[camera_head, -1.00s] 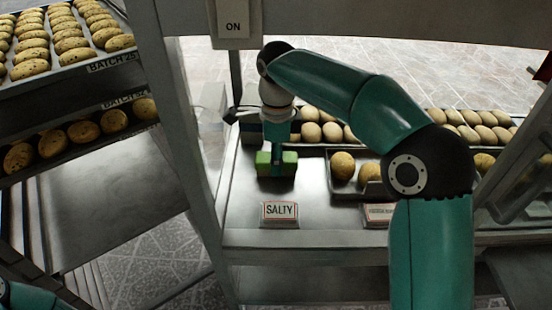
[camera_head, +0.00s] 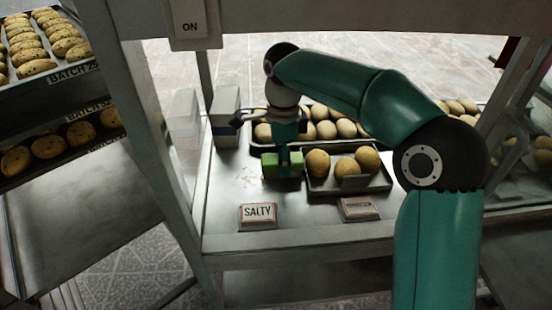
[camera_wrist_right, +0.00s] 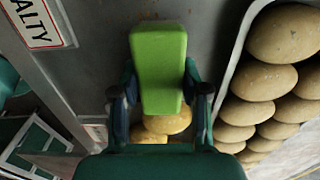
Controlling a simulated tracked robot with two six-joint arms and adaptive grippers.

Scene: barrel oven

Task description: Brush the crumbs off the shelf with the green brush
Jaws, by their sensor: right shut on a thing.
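The green brush (camera_head: 269,165) is low over the metal shelf (camera_head: 222,205), close beside the left end of a small tray. My right gripper (camera_head: 287,150) is shut on it. In the right wrist view the green brush (camera_wrist_right: 158,62) lies between the fingers of my right gripper (camera_wrist_right: 160,100). Faint pale crumbs (camera_head: 249,178) show on the shelf just left of the brush. Whether the brush touches the shelf, I cannot tell. My left gripper is out of view.
The small tray (camera_head: 350,187) with several round buns stands right of the brush. A longer tray of buns (camera_head: 322,130) lies behind. A frame post (camera_head: 160,150) borders the left.

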